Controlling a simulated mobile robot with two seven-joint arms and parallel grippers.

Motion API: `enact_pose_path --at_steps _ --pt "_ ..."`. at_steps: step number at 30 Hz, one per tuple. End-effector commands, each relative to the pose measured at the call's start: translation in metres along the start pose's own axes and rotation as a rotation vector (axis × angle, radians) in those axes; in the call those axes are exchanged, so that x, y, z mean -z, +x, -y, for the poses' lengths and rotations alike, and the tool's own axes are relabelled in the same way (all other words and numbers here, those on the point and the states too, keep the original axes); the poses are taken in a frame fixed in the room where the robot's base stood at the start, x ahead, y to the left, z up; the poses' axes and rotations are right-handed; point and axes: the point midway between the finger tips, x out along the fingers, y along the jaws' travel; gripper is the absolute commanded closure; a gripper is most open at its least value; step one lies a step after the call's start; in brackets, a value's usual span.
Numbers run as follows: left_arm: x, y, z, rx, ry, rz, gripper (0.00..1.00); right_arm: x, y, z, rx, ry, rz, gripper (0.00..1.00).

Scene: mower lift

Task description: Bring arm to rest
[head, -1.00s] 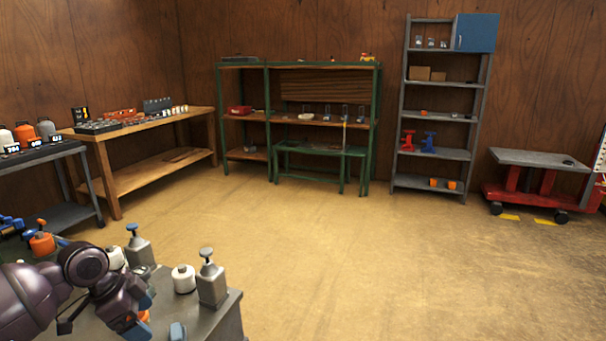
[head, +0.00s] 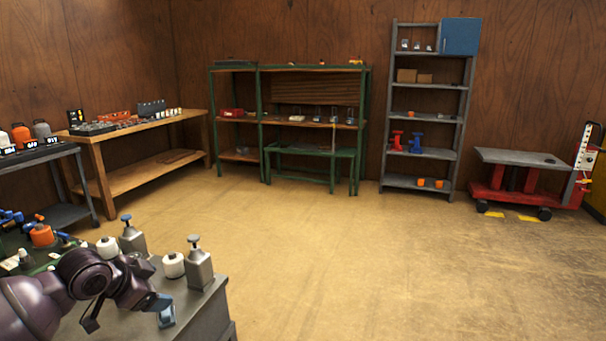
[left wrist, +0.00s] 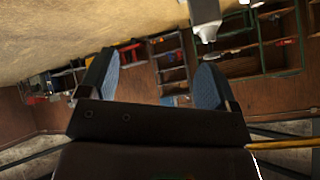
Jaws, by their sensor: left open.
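My left arm (head: 75,285), dark purple, comes in from the lower left in the head view, bent over the near grey table. My left gripper (head: 162,309) has blue finger pads and hangs over the table's right part. In the left wrist view the left gripper (left wrist: 158,82) is open, its two blue pads wide apart with nothing between them. My right gripper is not in view.
The near grey table (head: 205,310) bears white-and-black containers (head: 173,265), grey bottles with pump-like tops (head: 199,268) and an orange item (head: 42,235). A wooden bench (head: 150,160), green shelving (head: 260,120), a grey rack (head: 425,120) and a red lift cart (head: 520,190) stand behind. The middle floor is clear.

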Motion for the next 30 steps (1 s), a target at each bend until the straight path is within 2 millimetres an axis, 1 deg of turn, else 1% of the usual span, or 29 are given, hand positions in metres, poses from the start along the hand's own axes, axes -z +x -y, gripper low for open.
enact_pose_path --at_steps 1,2,5,6,8,11,12,14,15,20,23,26,27,30 --pt "0.002 0.007 -0.009 0.032 -0.015 -0.048 0.17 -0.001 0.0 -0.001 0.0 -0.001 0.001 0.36" --pt "0.003 0.011 -0.013 0.056 -0.024 -0.078 0.17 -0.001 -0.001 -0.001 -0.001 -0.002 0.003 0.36" --pt "0.002 0.022 -0.033 0.127 -0.065 -0.181 0.17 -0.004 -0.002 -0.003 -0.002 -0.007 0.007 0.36" --pt "-0.001 0.025 -0.044 0.151 -0.086 -0.221 0.17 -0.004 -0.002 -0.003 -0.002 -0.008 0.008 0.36" --pt "-0.008 0.029 -0.06 0.186 -0.117 -0.272 0.17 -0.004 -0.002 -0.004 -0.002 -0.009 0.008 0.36" --pt "-0.024 0.032 -0.088 0.235 -0.172 -0.334 0.17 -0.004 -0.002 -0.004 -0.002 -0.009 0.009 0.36" --pt "-0.032 0.033 -0.099 0.253 -0.192 -0.351 0.17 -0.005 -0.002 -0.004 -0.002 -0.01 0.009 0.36" --pt "-0.044 0.032 -0.115 0.278 -0.226 -0.372 0.17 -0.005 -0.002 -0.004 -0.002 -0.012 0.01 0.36" --pt "-0.053 0.031 -0.127 0.293 -0.248 -0.38 0.17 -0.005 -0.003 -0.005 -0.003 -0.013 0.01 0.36" --pt "-0.094 0.024 -0.171 0.354 -0.334 -0.377 0.17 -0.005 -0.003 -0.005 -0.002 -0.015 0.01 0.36" --pt "-0.123 0.018 -0.2 0.384 -0.39 -0.344 0.17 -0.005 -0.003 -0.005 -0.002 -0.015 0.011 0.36" --pt "-0.155 0.011 -0.231 0.403 -0.458 -0.285 0.17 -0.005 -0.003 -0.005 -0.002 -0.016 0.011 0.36" --pt "-0.168 0.008 -0.244 0.407 -0.489 -0.258 0.17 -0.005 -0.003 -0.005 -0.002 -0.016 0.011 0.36" --pt "-0.197 0.0 -0.275 0.406 -0.571 -0.196 0.17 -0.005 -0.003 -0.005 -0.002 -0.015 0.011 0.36"
